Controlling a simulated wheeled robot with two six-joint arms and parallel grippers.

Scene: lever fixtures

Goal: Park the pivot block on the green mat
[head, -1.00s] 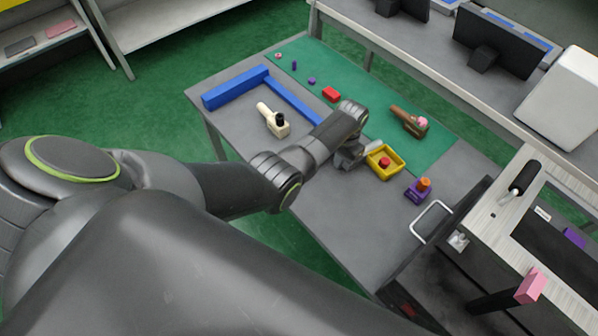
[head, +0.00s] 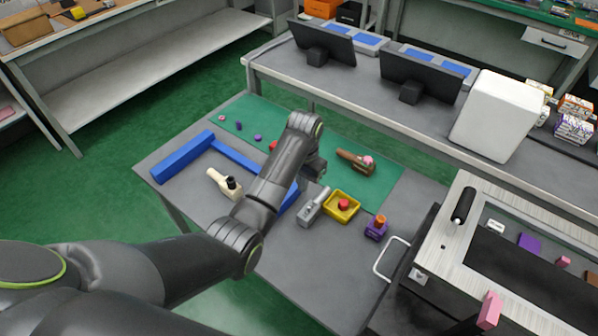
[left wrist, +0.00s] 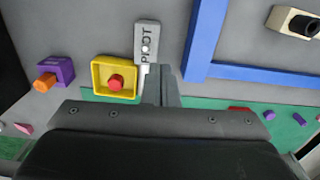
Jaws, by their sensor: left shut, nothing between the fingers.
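The pivot block (head: 313,207) is a grey block lying on the grey tabletop, left of the yellow tray. In the left wrist view the pivot block (left wrist: 147,45) shows its lettering, with one end close to my fingers. The green mat (head: 385,186) lies along the table's back side; a strip of the mat also shows in the left wrist view (left wrist: 205,103). My left gripper (head: 318,170) is shut and empty, behind the pivot block near the mat's edge. Its fingers show in the left wrist view (left wrist: 165,85). Whether they touch the block is unclear. My right gripper is out of view.
The yellow tray (head: 329,211) with a red knob stands right beside the block. A purple block (head: 375,231) with an orange top is further right. Blue rails (head: 183,160) and a cream lever piece (head: 217,180) are left. A brown piece (head: 350,158) lies on the mat.

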